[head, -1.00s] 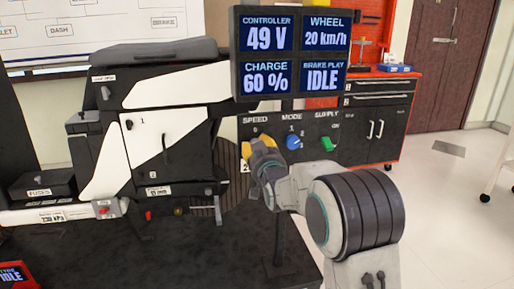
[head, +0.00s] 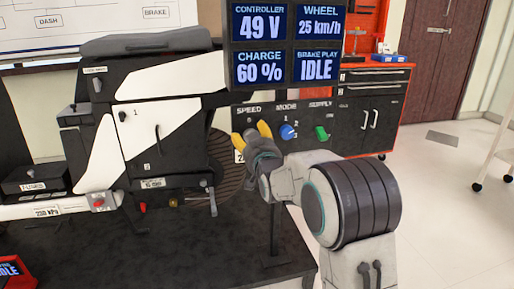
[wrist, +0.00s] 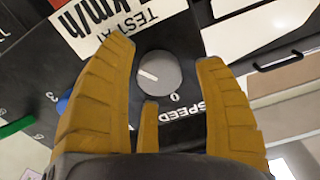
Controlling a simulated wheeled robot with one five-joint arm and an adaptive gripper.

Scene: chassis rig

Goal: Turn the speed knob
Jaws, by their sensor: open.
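The speed knob (wrist: 166,72) is a round grey dial with a white pointer line, on a black panel (wrist: 110,70), beside a "0" and the word SPEED. In the wrist view its pointer aims left, away from the "0". My gripper (wrist: 165,49) has yellow fingers spread on both sides of the knob, with a visible gap on each side. The display (head: 287,45) reads wheel 25 km/h.
A blue mode knob (head: 288,131) and a green supply switch (head: 322,133) sit close to the right of my gripper on the same panel. The black and white scooter body (head: 150,110) is to the left. Open floor (head: 440,200) lies to the right.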

